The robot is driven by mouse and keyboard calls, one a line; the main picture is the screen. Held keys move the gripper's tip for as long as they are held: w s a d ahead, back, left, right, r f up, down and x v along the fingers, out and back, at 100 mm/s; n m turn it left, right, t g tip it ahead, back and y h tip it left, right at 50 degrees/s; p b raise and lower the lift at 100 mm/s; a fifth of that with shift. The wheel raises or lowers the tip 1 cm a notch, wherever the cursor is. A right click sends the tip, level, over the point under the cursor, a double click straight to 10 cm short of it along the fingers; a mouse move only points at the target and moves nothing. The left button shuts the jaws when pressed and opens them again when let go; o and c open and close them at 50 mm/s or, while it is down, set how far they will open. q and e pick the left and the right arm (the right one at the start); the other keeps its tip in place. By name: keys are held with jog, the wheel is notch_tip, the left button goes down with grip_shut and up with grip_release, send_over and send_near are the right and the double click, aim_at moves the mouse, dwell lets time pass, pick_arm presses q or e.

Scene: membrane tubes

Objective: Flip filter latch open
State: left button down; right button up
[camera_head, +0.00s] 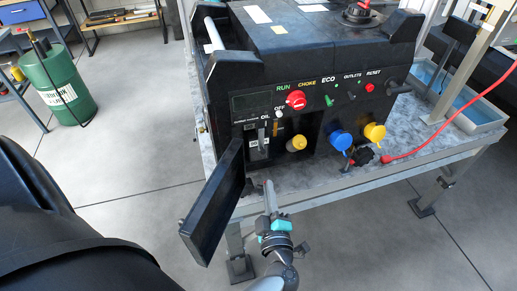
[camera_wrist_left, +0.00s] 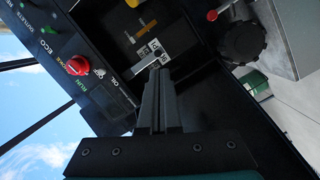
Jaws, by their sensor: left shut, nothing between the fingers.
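The black generator (camera_head: 325,85) stands on a metal table with a dark door (camera_head: 212,205) swung open at its lower left. Inside the opening is a small white-labelled panel (camera_head: 252,142) with a grey upright lever that looks like the filter latch (camera_head: 262,141); I cannot tell its exact position. The panel also shows in the left wrist view (camera_wrist_left: 142,62), just beyond my fingertips. My left gripper (camera_head: 269,186) is shut and empty, below and in front of the opening. In the left wrist view its fingers (camera_wrist_left: 158,75) point at the panel; contact cannot be told. My right gripper is not in view.
A yellow knob (camera_head: 296,143), a red knob (camera_head: 296,100) and blue (camera_head: 341,139) and yellow (camera_head: 375,132) caps stick out from the generator front. A red cable (camera_head: 440,141) runs off right. The open door stands left of my gripper. A green canister (camera_head: 58,85) is far left.

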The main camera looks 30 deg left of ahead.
aim_at(262, 142)
pick_arm(q)
jog(key=shift+s+a+r+n+g+y, duration=0.15)
jog(key=shift+a+r+n+g+y, duration=0.15)
jog(key=shift+r+n, duration=0.1)
jog(key=shift+s+a+r+n+g+y, duration=0.1)
jog(key=shift+a+r+n+g+y, duration=0.1)
jog(key=shift+r+n+g, duration=0.15)
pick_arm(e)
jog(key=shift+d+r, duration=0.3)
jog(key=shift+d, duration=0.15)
pick_arm(q)
jog(key=x, duration=1)
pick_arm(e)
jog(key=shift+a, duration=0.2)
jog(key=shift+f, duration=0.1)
pick_arm(q)
jog(key=shift+w, duration=0.1)
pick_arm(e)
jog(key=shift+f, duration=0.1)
